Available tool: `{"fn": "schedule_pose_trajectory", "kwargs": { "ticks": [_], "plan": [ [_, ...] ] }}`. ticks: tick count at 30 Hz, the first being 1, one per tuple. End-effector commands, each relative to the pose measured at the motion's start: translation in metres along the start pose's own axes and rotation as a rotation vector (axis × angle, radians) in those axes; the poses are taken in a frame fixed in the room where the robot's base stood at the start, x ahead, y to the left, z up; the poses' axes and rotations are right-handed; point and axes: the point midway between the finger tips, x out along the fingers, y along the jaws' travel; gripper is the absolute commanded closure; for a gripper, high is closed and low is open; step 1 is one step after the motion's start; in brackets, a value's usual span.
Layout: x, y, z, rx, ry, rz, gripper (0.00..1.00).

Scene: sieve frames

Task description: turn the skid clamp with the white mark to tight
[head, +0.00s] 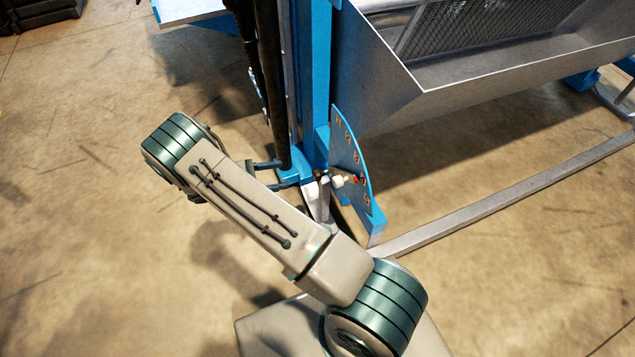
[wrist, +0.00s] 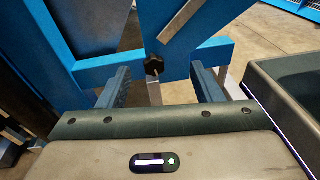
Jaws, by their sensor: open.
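A black star-shaped knob (wrist: 154,64) sits on the blue frame in the wrist view, by a pale metal strip. I cannot make out a white mark on it, nor tell whether it is tight or loose. My gripper (wrist: 160,69) is open, with one blue-grey finger on each side of the knob in the picture. Whether the fingers reach the knob's depth cannot be told; no contact shows. In the head view my gripper (head: 289,173) points at the foot of the blue column, and the star knob cannot be made out.
A blue column (head: 316,75) stands beside a blue quadrant plate (head: 347,150) with several holes and a cream knob (head: 338,182). A grey metal trough (head: 440,85) is at upper right. A metal rail (head: 500,198) lies low at right.

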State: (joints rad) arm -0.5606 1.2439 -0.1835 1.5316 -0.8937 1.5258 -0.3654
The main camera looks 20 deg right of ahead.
Motion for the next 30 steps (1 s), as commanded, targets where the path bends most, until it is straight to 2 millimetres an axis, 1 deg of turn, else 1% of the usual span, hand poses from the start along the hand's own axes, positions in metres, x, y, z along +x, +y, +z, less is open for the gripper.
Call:
{"fn": "schedule_pose_trajectory", "kwargs": {
  "ticks": [1,3,6,9,13,17,24,30],
  "plan": [
    [0.001,0.000,-0.024,-0.021,-0.032,0.025,0.41],
    [0.000,0.000,-0.040,-0.044,-0.069,0.054,0.41],
    [0.000,0.001,-0.055,-0.066,-0.106,0.084,0.41],
    [0.000,0.001,-0.062,-0.076,-0.126,0.100,0.41],
    [0.008,0.002,-0.063,-0.081,-0.134,0.104,0.41],
    [0.027,0.004,-0.060,-0.080,-0.134,0.101,0.41],
    [0.079,0.009,-0.055,-0.079,-0.132,0.101,0.41],
    [0.114,0.013,-0.050,-0.079,-0.131,0.101,0.41]
  ]
}}
